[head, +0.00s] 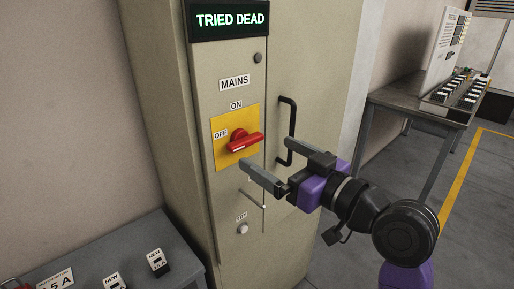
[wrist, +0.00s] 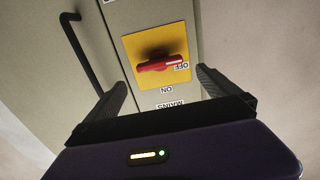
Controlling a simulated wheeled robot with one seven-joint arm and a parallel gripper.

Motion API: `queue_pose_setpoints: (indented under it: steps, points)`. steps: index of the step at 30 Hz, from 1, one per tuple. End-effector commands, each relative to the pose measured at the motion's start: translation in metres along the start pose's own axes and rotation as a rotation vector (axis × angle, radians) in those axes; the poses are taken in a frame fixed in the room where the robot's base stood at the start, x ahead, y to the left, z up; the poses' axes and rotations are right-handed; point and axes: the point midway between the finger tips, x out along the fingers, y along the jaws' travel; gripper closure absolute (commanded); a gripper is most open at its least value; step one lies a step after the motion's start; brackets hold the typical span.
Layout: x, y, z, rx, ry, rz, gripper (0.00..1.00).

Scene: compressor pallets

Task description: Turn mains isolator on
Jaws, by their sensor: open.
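The mains isolator is a red handle (head: 244,141) on a yellow plate (head: 222,124) on the cabinet front. The handle lies roughly level, its white-marked end toward OFF at the left; ON is printed above. In the wrist view the picture is turned over: the handle (wrist: 160,63) lies across the yellow plate (wrist: 134,45), its white mark beside OFF. My gripper (head: 264,152) is open and empty, in front of the plate to the lower right of the handle. In the wrist view its two fingers (wrist: 162,82) stand apart either side of the plate; no contact with the handle shows.
A lit sign (head: 231,20) above reads TRIED DEAD. A black door handle (head: 290,130) stands out right of the plate, close to my gripper. Below are a small lever (head: 252,197) and a TRY button (head: 242,228). A grey bench (head: 105,248) is lower left, a table (head: 415,103) right.

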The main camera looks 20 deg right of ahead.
Motion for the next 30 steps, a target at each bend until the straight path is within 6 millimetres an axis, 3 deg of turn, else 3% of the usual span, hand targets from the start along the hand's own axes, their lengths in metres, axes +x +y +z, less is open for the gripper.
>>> queue_pose_setpoints:
  steps: [6,12,23,30]
  points:
    - [0.035,-0.001,-0.002,0.0,0.0,-0.001,0.0]
    - [0.058,0.0,-0.001,0.0,0.0,0.0,0.0]
    - [0.064,0.0,0.0,0.0,0.001,0.001,0.0]
    - [0.064,0.0,0.0,0.0,0.0,0.001,0.43]
